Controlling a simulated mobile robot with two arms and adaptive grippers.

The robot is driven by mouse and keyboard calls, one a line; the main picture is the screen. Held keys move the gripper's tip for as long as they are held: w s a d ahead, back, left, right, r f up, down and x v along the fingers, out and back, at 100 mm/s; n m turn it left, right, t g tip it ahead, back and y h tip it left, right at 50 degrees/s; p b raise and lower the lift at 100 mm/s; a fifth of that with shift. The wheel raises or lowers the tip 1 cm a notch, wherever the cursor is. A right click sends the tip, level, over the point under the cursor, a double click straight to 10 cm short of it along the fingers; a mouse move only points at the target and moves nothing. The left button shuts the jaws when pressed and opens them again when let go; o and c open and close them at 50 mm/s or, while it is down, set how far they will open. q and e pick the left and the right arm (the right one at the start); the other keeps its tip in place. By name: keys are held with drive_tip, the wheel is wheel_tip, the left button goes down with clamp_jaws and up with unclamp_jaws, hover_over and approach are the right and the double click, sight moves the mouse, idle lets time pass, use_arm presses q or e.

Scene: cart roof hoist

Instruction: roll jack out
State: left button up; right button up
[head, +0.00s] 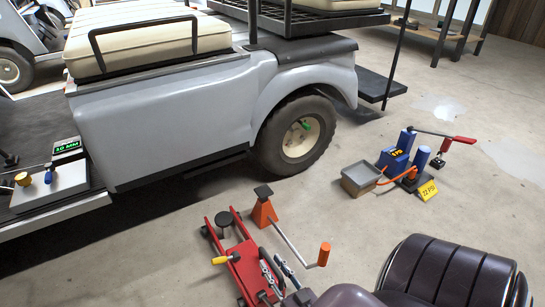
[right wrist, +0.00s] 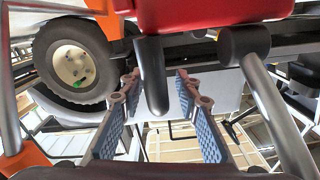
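The red floor jack (head: 243,268) stands on the floor beside the grey cart (head: 190,105), its dark round saddle (head: 223,219) toward the cart. A yellow-ended lever (head: 221,260) sticks out at its left. My right gripper (head: 278,273) is at the jack's right side, pointing down to the floor. In the right wrist view its blue-padded fingers (right wrist: 158,85) are spread apart. A dark post (right wrist: 152,75) below a red part (right wrist: 190,12) shows between them; contact cannot be told. My left gripper is out of view.
An orange jack stand (head: 264,212) and a crank with an orange grip (head: 324,254) are just right of the jack. The cart's rear wheel (head: 298,136) is behind. A blue pump unit (head: 395,161) and grey tray (head: 360,179) stand farther right. Floor between is clear.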

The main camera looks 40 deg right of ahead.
drive_tip(key=shift+r, duration=0.1)
drive_tip(key=shift+r, duration=4.9)
drive_tip(key=shift+s, duration=0.1)
